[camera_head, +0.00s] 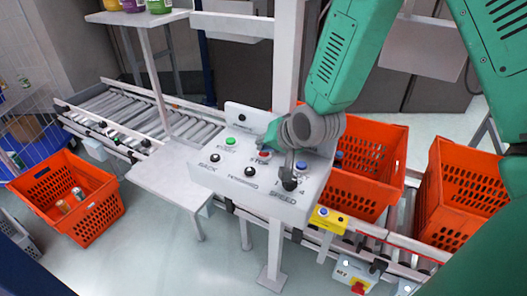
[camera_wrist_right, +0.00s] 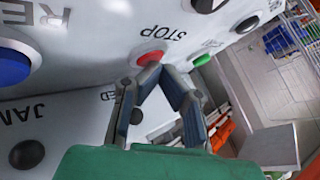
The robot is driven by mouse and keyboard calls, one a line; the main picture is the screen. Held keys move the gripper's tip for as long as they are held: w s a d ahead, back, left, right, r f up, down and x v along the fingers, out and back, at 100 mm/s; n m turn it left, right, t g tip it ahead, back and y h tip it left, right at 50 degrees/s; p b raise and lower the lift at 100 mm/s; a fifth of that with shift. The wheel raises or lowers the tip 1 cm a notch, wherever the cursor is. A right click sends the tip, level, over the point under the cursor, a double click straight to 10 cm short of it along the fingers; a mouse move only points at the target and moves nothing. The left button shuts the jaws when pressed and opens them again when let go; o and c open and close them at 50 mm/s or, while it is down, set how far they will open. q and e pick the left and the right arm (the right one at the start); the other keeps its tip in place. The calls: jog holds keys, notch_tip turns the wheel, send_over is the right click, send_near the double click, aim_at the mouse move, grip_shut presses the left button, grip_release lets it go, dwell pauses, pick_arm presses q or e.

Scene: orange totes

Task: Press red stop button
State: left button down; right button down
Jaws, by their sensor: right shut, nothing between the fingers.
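The red stop button (camera_head: 265,154) is on the sloped white control panel (camera_head: 225,180), above the printed STOP label. It also shows in the right wrist view (camera_wrist_right: 150,58), beside the upside-down STOP text. My right gripper (camera_head: 268,146) is over the panel at the red button, its fingers partly hidden by its own body in the head view. In the right wrist view its fingertips (camera_wrist_right: 160,72) are together, empty, just at the edge of the red button. I cannot tell whether they touch it. My left gripper is not in view.
A green button (camera_head: 230,141), several black buttons and a blue button (camera_wrist_right: 14,66) share the panel. A black knob (camera_head: 289,184) is at its lower right. Orange totes (camera_head: 375,150) stand behind and right. A roller conveyor (camera_head: 190,125) runs left. Another tote (camera_head: 95,225) is lower left.

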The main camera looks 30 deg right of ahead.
dwell(0.3)
jog(key=shift+r+p, duration=0.85)
jog(key=shift+p, duration=0.05)
notch_tip(320, 180, up, 5)
jog(key=p, duration=0.4)
jog(key=shift+r+p, duration=0.1)
jog(key=shift+p, duration=0.25)
